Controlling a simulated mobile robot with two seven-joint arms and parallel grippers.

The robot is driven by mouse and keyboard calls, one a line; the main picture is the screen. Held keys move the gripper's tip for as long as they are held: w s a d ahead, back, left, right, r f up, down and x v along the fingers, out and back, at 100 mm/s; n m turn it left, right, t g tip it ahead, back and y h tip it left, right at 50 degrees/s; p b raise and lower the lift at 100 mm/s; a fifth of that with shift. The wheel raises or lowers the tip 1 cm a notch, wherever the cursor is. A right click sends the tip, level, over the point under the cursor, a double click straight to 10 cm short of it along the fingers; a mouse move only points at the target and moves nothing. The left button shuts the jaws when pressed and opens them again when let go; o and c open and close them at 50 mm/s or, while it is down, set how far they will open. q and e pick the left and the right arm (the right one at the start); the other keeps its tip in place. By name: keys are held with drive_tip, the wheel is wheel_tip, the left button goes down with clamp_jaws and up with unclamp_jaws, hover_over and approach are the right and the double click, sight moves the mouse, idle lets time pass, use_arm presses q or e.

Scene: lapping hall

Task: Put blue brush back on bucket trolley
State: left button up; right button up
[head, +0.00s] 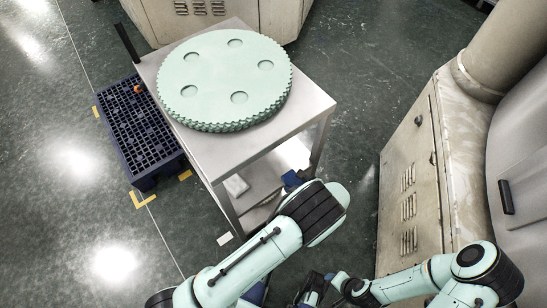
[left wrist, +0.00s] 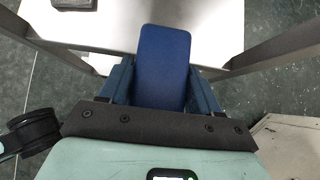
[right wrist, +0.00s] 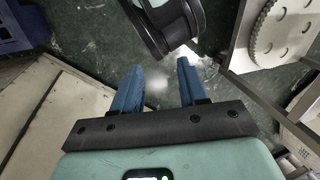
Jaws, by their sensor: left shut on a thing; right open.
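My left gripper (left wrist: 163,95) is shut on the blue brush (left wrist: 163,65), which shows in the left wrist view as a flat, rounded blue block between the blue fingers. No bristles show. In the head view the left hand hangs beside the steel table's near edge, with a bit of blue (head: 290,180) next to it; I cannot tell if that is finger or brush. My right gripper (right wrist: 152,85) is open and empty over the dark floor, low in the head view. I cannot make out a bucket trolley for certain.
A steel table (head: 318,103) with a lower shelf (head: 262,190) carries a large mint toothed disc (head: 222,75). A dark blue grid pallet (head: 140,130) lies on the floor at its left. Beige cabinets stand at the right (head: 412,180) and back (head: 262,22). Green floor is open at left.

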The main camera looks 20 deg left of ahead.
use_arm(q)
drive_tip(key=w+a, duration=0.2)
drive_tip(key=a, duration=0.2)
drive_tip(key=w+a+b, duration=0.1)
drive_tip(key=w+a, duration=0.2)
drive_tip(key=a, duration=0.2)
drive_tip(key=w+a+b, duration=0.1)
drive_tip(key=w+a, duration=0.1)
drive_tip(key=a, duration=0.2)
drive_tip(key=shift+w+a, duration=0.15)
drive_tip(key=shift+w, duration=0.2)
drive_tip(key=f, duration=0.1)
drive_tip(key=f+b, duration=0.1)
drive_tip(key=f, duration=0.1)
drive_tip(key=shift+w+a, duration=0.2)
drive_tip(key=shift+a, duration=0.2)
drive_tip(key=shift+f, duration=0.3)
use_arm(e)
drive_tip(key=w+d+f+t+h, duration=0.1)
drive_tip(key=w+d+f, duration=0.1)
drive_tip(key=w, duration=0.3)
drive_tip(key=shift+d+f+t, duration=0.3)
drive_tip(key=shift+d+f, duration=0.05)
drive_tip(key=shift+f, duration=0.5)
drive_tip(key=shift+w, duration=0.1)
use_arm(q)
drive_tip(key=o, duration=1.2)
drive_tip(key=shift+f, duration=0.1)
use_arm(e)
drive_tip(key=shift+f, duration=0.1)
